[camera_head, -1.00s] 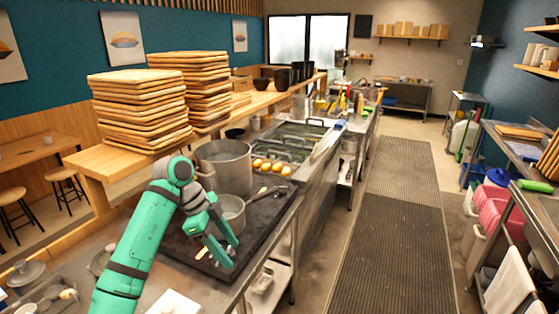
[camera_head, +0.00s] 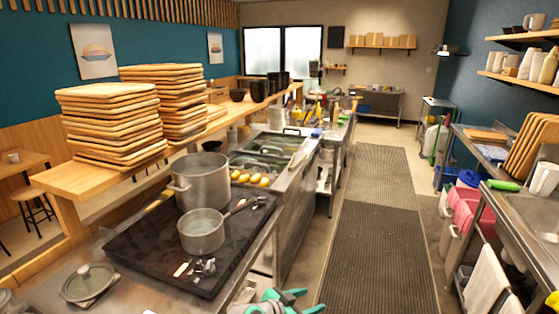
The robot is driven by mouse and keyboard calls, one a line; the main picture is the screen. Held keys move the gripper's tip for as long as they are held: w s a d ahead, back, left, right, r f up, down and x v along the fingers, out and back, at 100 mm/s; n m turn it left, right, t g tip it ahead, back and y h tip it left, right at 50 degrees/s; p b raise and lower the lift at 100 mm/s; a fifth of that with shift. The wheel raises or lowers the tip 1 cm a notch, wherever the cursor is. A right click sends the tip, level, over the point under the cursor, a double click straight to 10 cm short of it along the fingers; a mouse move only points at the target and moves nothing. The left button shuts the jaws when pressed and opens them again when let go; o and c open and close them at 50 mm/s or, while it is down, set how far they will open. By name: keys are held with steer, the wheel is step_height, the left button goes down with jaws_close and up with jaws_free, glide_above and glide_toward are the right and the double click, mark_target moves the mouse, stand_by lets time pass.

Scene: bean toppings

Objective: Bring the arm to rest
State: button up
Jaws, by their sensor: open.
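My gripper (camera_head: 296,303) shows at the bottom edge of the head view, green, with its fingers apart and nothing seen between them. It is below and to the right of the black stove top (camera_head: 140,256), over the front edge of the counter. Most of my arm is out of the picture.
A large pot (camera_head: 200,184) and a smaller saucepan (camera_head: 202,233) stand on the stove top, with small utensils (camera_head: 200,268) in front. Stacked boards (camera_head: 112,125) stand on the wooden shelf. The matted aisle (camera_head: 377,235) is clear.

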steer(key=s+d+f+n+t+y, duration=0.1)
steer(key=s+f+n+t+y, duration=0.35)
steer(key=s, duration=0.75)
steer(key=s+d+f+n+t+y, duration=0.1)
steer(key=s+f+n+y, duration=0.1)
steer(key=s+f+n, duration=0.75)
steer(key=s+a+r+m+y, duration=0.1)
steer(key=s+a+r, duration=0.15)
steer(key=s, duration=0.55)
steer(key=s+a+r+m+y, duration=0.1)
steer(key=s+a+y, duration=0.15)
steer(key=s, duration=0.55)
steer(key=s+a+r+m+t, duration=0.1)
steer(key=s+a+r+t, duration=0.1)
steer(key=s+a+r, duration=0.4)
steer(key=s+r, duration=0.3)
steer(key=s, duration=0.3)
steer(key=shift+r+m+h, duration=0.2)
steer(key=shift+m+h, duration=0.1)
steer(key=shift+m, duration=0.1)
